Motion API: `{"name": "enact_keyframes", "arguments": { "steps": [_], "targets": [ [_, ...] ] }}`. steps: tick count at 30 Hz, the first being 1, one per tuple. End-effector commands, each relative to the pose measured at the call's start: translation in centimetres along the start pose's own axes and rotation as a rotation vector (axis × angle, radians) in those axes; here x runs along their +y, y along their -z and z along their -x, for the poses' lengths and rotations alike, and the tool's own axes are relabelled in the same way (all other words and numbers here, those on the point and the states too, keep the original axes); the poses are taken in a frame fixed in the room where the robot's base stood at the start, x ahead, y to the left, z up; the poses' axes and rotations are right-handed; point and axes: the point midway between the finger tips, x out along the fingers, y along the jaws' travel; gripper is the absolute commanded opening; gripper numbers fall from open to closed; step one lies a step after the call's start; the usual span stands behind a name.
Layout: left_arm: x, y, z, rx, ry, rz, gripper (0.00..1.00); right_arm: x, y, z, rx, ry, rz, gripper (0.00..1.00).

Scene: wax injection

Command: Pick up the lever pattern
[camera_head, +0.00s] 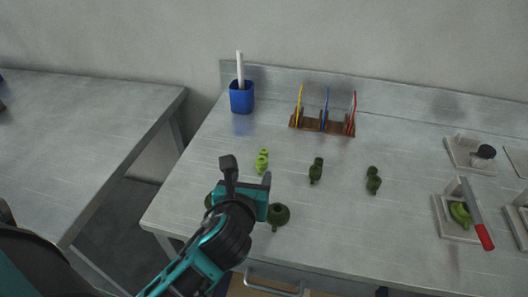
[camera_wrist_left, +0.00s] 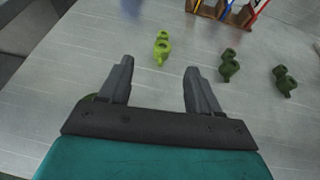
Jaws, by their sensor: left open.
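Several green wax patterns lie on the metal bench; their small size makes it hard to tell which is the lever pattern. A light green, elongated one with a ring-like end (camera_head: 262,161) lies just beyond my left gripper (camera_head: 247,173). In the left wrist view this light green pattern (camera_wrist_left: 161,47) sits ahead of the gap between the fingers (camera_wrist_left: 159,72), apart from them. Two dark green patterns lie to the right, one nearer (camera_head: 316,171) and one farther (camera_head: 373,181). My left gripper is open and empty above the bench. My right gripper is not in view.
A round dark green pattern (camera_head: 278,215) lies beside my left wrist; another is mostly hidden behind it. A blue cup (camera_head: 241,98) and a wooden tool rack (camera_head: 310,124) stand at the back. Mould plates and a red-handled tool (camera_head: 485,236) are at right.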

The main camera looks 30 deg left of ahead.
Motion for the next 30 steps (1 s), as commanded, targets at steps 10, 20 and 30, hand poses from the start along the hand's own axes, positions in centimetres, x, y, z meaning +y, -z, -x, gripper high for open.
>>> {"name": "enact_keyframes", "arguments": {
  "steps": [10,20,30],
  "targets": [
    [-0.1,0.1,-6.0,-0.001,0.000,0.002,0.63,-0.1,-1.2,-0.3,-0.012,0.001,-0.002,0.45],
    [-0.6,0.6,-9.4,0.001,-0.001,0.006,0.63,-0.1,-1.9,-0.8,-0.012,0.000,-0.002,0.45],
    [-0.7,0.6,-12.0,0.001,0.001,0.002,0.63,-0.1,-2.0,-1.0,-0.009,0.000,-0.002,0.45]
  ]
}}
